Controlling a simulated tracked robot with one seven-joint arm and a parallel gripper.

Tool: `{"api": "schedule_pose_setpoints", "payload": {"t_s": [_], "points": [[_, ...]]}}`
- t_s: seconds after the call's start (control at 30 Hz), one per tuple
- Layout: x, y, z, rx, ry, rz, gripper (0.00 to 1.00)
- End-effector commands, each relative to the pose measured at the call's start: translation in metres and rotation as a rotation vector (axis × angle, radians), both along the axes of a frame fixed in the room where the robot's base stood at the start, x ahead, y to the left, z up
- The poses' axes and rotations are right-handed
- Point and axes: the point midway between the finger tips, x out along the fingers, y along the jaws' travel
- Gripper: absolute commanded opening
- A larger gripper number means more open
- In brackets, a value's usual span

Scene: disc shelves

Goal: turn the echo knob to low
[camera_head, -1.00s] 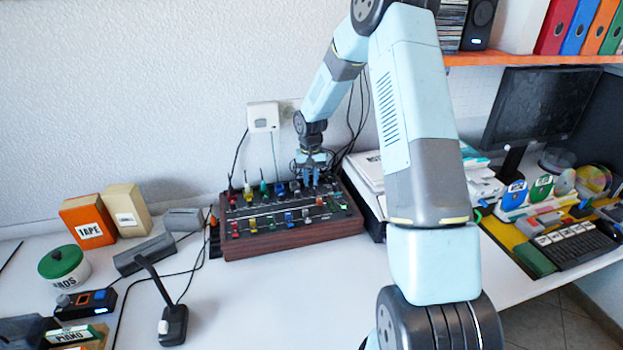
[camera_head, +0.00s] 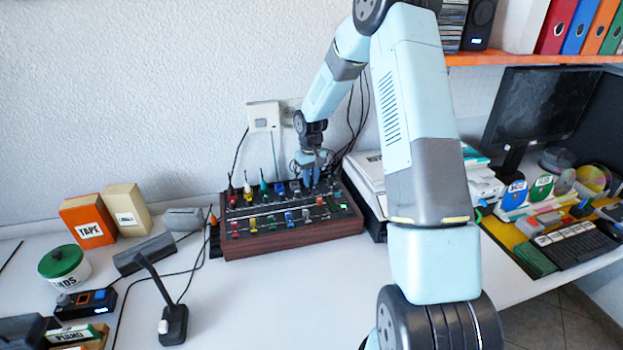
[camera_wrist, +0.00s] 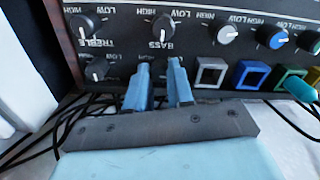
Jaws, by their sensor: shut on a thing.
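The mixer (camera_head: 292,239) is a dark panel in a wooden case on the desk, with rows of knobs and coloured parts. My gripper (camera_head: 311,184) is down at its back right part. In the wrist view my gripper (camera_wrist: 160,78) has its two blue fingers close together on the echo knob, in the row below the bass knob (camera_wrist: 163,28). HIGH and LOW marks show around the neighbouring knobs. The treble knob (camera_wrist: 84,27) and another black knob (camera_wrist: 97,69) stand to the left.
Black cables run behind the mixer. A white stack (camera_head: 367,172) stands close to its right. A desk microphone (camera_head: 173,322) stands in front left.

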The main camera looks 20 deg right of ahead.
Motion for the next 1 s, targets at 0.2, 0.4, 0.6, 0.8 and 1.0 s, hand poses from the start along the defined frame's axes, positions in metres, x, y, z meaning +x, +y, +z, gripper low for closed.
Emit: {"api": "schedule_pose_setpoints", "payload": {"t_s": [0.2, 0.4, 0.6, 0.8, 1.0], "points": [[0.0004, -0.0011, 0.0004, -0.001, -0.001, 0.116, 0.00], [0.0005, -0.0010, 0.0004, -0.001, -0.001, 0.177, 0.00], [0.0006, -0.0010, 0.0005, -0.002, -0.001, 0.196, 0.00], [0.0006, -0.0011, 0.0006, -0.002, -0.001, 0.196, 0.00], [0.0005, -0.0009, 0.0005, -0.001, -0.001, 0.195, 0.32]]}}
